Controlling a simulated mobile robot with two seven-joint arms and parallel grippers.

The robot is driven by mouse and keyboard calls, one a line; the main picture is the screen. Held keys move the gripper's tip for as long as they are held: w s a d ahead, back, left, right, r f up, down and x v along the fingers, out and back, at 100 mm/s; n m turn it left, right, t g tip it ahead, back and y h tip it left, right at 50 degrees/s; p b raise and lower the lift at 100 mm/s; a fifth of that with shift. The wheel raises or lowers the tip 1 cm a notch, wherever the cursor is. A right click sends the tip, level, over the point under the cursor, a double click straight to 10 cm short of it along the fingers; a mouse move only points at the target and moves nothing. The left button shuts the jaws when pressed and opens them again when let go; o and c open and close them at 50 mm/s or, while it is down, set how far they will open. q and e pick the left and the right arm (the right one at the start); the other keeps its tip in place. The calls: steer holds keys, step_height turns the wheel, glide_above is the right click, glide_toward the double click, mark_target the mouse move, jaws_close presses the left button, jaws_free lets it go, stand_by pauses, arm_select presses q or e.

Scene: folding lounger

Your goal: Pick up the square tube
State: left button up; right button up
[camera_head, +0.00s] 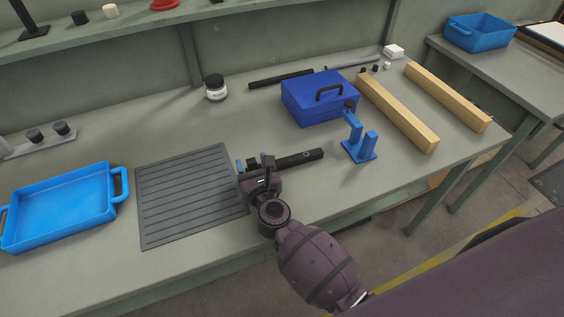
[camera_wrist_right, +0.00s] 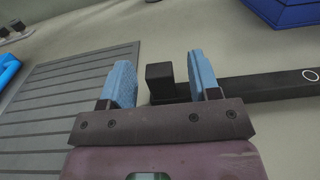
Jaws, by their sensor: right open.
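A black square tube (camera_head: 300,158) with a pale ring mark lies flat on the workbench, just right of the grooved mat. In the right wrist view the tube (camera_wrist_right: 265,93) runs to the right behind one finger, and a short upright black block stands at its left end. My right gripper (camera_head: 254,163) is over that left end. Its two blue fingers are apart, one on each side of the block, and the right wrist view shows a gap between them (camera_wrist_right: 161,72). Whether a finger touches the tube cannot be told. My left gripper is not in view.
A grooved dark mat (camera_head: 190,190) and a blue tray (camera_head: 60,208) lie to the left. A blue stand (camera_head: 359,150), a blue toolbox (camera_head: 318,100) and wooden beams (camera_head: 398,112) are to the right. A jar (camera_head: 215,90) and a dark rod (camera_head: 281,79) lie farther back.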

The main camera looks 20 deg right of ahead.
steer(key=shift+w, duration=0.4)
jaws_close()
steer(key=shift+r, duration=0.1)
